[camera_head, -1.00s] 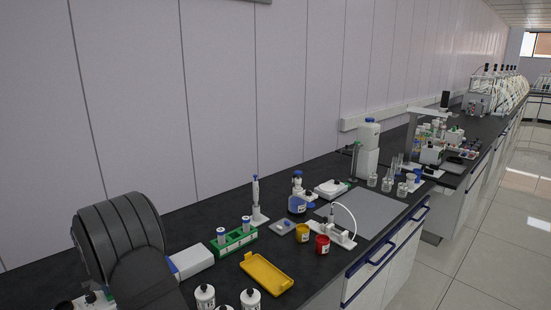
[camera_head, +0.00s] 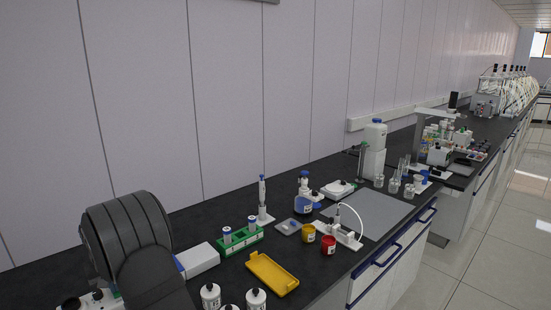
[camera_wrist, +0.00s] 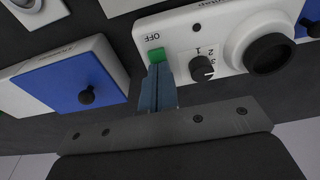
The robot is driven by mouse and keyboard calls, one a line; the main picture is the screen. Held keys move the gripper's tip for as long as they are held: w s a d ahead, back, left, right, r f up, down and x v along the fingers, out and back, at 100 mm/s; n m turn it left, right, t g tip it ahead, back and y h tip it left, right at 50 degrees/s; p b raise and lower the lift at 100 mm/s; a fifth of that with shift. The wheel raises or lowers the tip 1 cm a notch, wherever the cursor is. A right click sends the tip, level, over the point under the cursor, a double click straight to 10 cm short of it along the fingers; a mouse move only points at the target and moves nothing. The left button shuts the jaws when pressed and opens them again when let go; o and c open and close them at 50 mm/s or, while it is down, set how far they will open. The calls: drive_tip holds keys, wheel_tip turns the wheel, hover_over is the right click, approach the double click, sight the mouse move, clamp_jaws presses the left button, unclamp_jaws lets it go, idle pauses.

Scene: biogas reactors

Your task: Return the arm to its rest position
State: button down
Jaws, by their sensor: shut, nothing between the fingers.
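My arm (camera_head: 128,240) shows as a dark grey, ribbed shape at the lower left of the head view, over the bench. Its gripper end is not seen there. In the wrist view my gripper (camera_wrist: 157,78) has its two blue-grey fingers together, with nothing between them. The fingertips overlap the lower edge of a green switch (camera_wrist: 157,60) marked OFF on a white device (camera_wrist: 215,25). Whether they touch it I cannot tell.
The white device has a black knob (camera_wrist: 202,68) and a dark round port (camera_wrist: 268,54). A blue-faced block (camera_wrist: 70,80) stands at left. On the bench are a green tube rack (camera_head: 240,241), yellow tray (camera_head: 271,274), white bottles (camera_head: 211,296) and a grey mat (camera_head: 372,212).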

wheel_tip(320, 180, up, 16)
drive_tip(key=s+d, duration=0.1)
drive_tip(key=shift+s+d+f, duration=0.15)
drive_tip(key=shift+s+d, duration=0.15)
drive_tip(key=shift+f, duration=0.1)
drive_tip(key=f, duration=0.4)
drive_tip(key=w+a+f, duration=0.1)
drive_tip(key=f, duration=0.9)
drive_tip(key=shift+w+a+f, duration=0.25)
drive_tip(key=shift+w+a, duration=0.05)
drive_tip(key=shift+a, duration=0.05)
wheel_tip(320, 180, up, 4)
drive_tip(key=shift+r, duration=0.2)
